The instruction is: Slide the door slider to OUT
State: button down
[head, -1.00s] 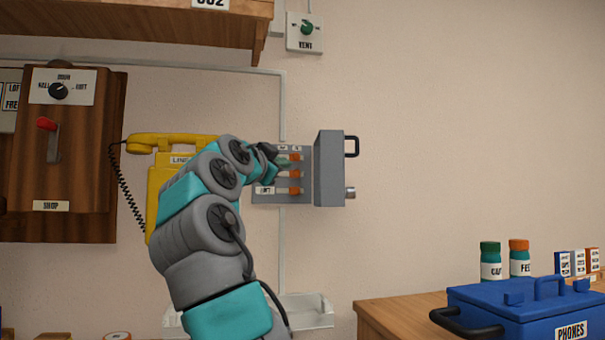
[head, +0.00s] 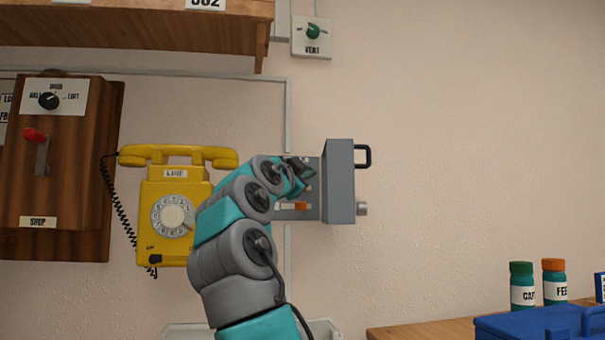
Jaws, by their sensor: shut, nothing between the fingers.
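A grey wall panel (head: 312,212) carries sliders with orange knobs. One orange slider knob (head: 300,206) shows low on it, beside a small white label that I cannot read. The upper sliders are mostly hidden behind my arm, and I cannot tell which slider is the door one or where it stands. My gripper (head: 306,170) is shut and empty, in front of the upper part of the panel. I cannot tell whether it touches a knob.
The panel's grey cover (head: 340,182) stands open to the right, with a black handle (head: 364,156). A yellow dial phone (head: 176,200) hangs left of my arm. A wooden box (head: 55,160) with a red lever is further left. Bare wall lies to the right.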

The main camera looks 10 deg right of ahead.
jog(key=p+x, duration=0.3)
jog(key=x, duration=0.4)
jog(key=a+f, duration=0.1)
jog(key=w+a+f+b, duration=0.1)
jog(key=a, duration=0.1)
jog(key=shift+f, duration=0.3)
jog(key=shift+a+p, duration=1.15)
jog(key=shift+a, duration=0.5)
jog(key=shift+f, duration=0.1)
